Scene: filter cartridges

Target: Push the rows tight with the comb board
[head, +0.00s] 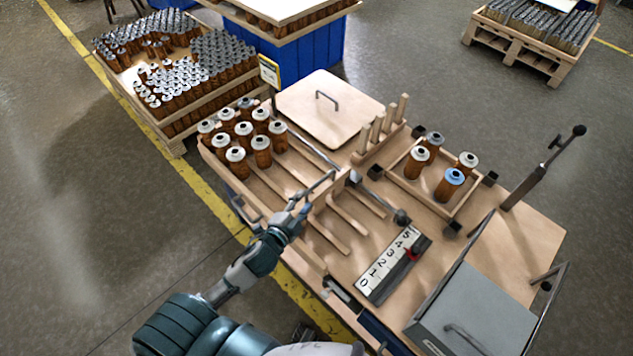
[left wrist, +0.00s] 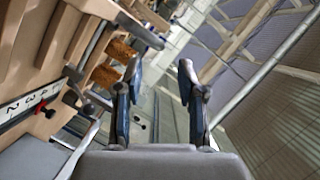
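Brown filter cartridges (head: 239,162) with pale tops stand in short rows at the far left end of the lane tray (head: 276,187). A wooden cross-piece (head: 343,183) with a metal bar lies over the lanes, apart from the cartridges; it seems to be the comb board. My left gripper (head: 300,211) is just beside the near end of this bar, and I cannot tell whether they touch. In the left wrist view its two fingers (left wrist: 162,72) are spread with nothing between them. Orange-brown cartridges (left wrist: 119,48) show past them. My right gripper is out of view.
A flat lid (head: 329,108) with a handle and a block of upright pegs (head: 382,128) lie behind the lanes. A small tray (head: 413,185) holds several cartridges, one blue-topped. A number scale (head: 391,264) and a grey box (head: 480,315) are at the right.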

